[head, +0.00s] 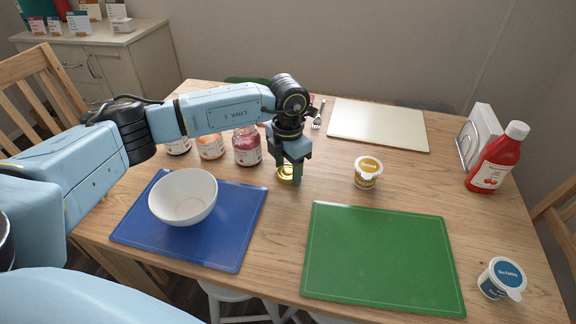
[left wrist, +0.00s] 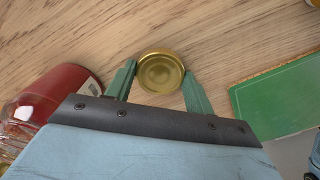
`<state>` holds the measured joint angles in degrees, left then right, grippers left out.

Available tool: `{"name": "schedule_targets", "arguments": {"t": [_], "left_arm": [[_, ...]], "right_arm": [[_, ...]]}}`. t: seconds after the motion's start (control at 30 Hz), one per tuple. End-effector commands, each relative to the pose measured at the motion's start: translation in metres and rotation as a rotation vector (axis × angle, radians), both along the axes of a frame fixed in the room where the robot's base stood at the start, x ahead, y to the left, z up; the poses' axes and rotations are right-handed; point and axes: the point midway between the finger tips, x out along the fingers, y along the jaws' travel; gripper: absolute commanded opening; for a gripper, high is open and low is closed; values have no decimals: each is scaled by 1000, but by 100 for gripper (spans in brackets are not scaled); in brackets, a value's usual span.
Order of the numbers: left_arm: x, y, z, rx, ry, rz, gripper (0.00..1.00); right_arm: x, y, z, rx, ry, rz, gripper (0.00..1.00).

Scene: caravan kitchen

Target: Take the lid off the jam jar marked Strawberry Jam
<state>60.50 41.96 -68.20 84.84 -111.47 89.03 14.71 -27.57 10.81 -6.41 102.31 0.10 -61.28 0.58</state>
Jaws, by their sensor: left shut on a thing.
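My left gripper (head: 289,178) is shut on a round gold lid (head: 285,173), low at the table to the right of the jars. In the left wrist view the lid (left wrist: 160,72) sits between the two green fingertips. I cannot tell whether it touches the table. The red jar (left wrist: 50,95) also shows at the left of the left wrist view. My right gripper is not in view.
An orange jar (head: 210,146) and another jar (head: 178,146) stand further left. A white bowl (head: 183,197) is on a blue mat (head: 225,245). A green mat (head: 380,260), a yellow-labelled tub (head: 368,172) and a red bottle (head: 495,160) are to the right. Bare table surrounds the lid.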

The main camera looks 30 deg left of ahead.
Motion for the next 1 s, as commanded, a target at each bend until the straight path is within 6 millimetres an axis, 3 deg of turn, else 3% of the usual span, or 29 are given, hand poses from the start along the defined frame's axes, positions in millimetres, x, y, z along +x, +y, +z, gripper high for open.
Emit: {"name": "schedule_targets", "arguments": {"t": [0.03, 0.2, 0.57, 0.67, 1.0], "left_arm": [[0, 0, -2, 0, 0, 0, 54], [0, 0, -1, 0, 0, 0, 75], [0, 0, 3, 0, 0, 0, 75], [1, 0, 17, -1, -3, 0, 75], [1, 0, 91, 1, -3, 0, 75]], "right_arm": [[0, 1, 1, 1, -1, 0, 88], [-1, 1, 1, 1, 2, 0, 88], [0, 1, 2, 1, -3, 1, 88], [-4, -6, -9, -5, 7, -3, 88], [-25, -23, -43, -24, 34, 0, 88]]}}
